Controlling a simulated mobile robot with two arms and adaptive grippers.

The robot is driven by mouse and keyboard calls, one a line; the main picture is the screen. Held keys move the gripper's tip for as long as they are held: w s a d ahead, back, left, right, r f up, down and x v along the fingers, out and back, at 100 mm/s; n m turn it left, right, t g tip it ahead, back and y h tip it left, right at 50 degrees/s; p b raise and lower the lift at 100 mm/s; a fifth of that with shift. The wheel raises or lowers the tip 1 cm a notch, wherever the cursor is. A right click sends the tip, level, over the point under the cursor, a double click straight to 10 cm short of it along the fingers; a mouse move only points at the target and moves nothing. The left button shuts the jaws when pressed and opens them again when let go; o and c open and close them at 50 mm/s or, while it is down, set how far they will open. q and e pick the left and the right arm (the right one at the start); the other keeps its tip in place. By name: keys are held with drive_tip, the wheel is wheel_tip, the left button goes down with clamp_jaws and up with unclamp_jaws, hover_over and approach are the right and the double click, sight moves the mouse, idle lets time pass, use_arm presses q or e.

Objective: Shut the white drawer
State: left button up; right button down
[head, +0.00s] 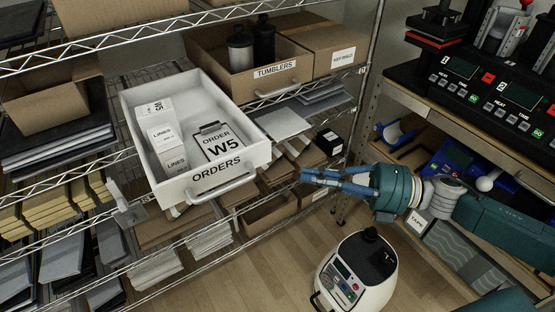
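The white drawer (196,197) labelled ORDERS sticks out from the wire shelf in the head view, its front handle (222,191) facing me. Inside are small white LINES boxes (164,136) and a clipboard (215,140) reading ORDER W5. My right gripper (306,179) comes in from the right, its blue fingers pointing left toward the drawer. It is to the right of the drawer front, apart from the handle, and seems to hold nothing. Its fingers overlap in this view, so their opening is unclear. My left gripper is not in view.
A metal shelf post (373,60) rises behind my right gripper. A bench with press machines (480,80) is at the right. Wooden floor shows below the drawer.

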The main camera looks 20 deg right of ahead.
sight(256, 157)
drive_tip(key=shift+w+a+p, duration=1.55)
drive_tip(key=shift+w+a, duration=1.5)
drive_tip(key=shift+w, duration=0.15)
drive_tip(key=shift+w, duration=0.1)
